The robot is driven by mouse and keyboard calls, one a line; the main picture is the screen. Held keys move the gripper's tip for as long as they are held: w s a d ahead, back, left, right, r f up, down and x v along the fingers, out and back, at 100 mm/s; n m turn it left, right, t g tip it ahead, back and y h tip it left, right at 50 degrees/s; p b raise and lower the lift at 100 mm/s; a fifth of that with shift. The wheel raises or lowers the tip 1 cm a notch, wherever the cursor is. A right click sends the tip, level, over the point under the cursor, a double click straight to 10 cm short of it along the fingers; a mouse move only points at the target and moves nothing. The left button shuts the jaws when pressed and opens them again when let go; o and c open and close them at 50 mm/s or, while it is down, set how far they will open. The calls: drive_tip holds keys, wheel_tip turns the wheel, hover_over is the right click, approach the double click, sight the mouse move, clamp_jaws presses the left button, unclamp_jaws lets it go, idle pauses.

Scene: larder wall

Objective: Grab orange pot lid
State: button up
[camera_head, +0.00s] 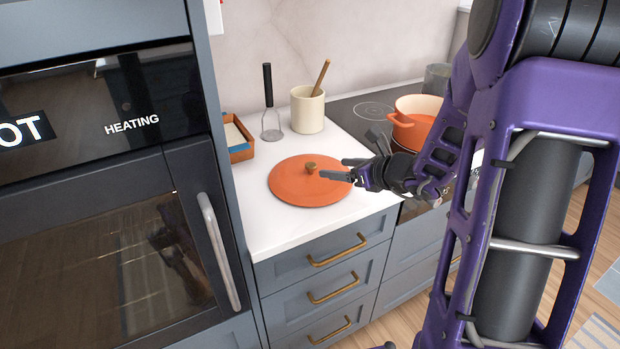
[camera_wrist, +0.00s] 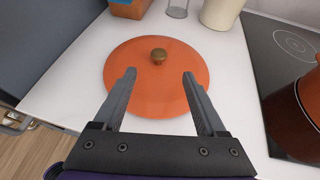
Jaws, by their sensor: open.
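The orange pot lid (camera_head: 300,188) lies flat on the white counter, with a small brass knob (camera_head: 311,167) at its middle. In the wrist view the lid (camera_wrist: 178,55) shows beyond my fingers, and its knob (camera_wrist: 158,55) stands ahead of the gap between them. My gripper (camera_head: 338,169) is open and empty, over the right part of the lid in the head view. In the wrist view my gripper (camera_wrist: 160,75) has its two fingers spread over the near part of the lid, short of the knob. The lid's near edge is partly hidden by the fingers.
An orange pot (camera_head: 412,122) stands on the dark cooktop (camera_head: 360,108) at right. Behind the lid are a cream crock (camera_head: 307,110) with a wooden spoon, a black-handled utensil (camera_head: 269,100) and a wooden box (camera_head: 239,150). A tall oven (camera_head: 110,190) stands left. The counter's front strip is clear.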

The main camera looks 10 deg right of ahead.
sight(313, 166)
drive_tip(key=x, duration=1.1)
drive_tip(key=shift+a+b, duration=0.15)
drive_tip(key=shift+b, duration=0.15)
clamp_jaws()
idle(1.0)
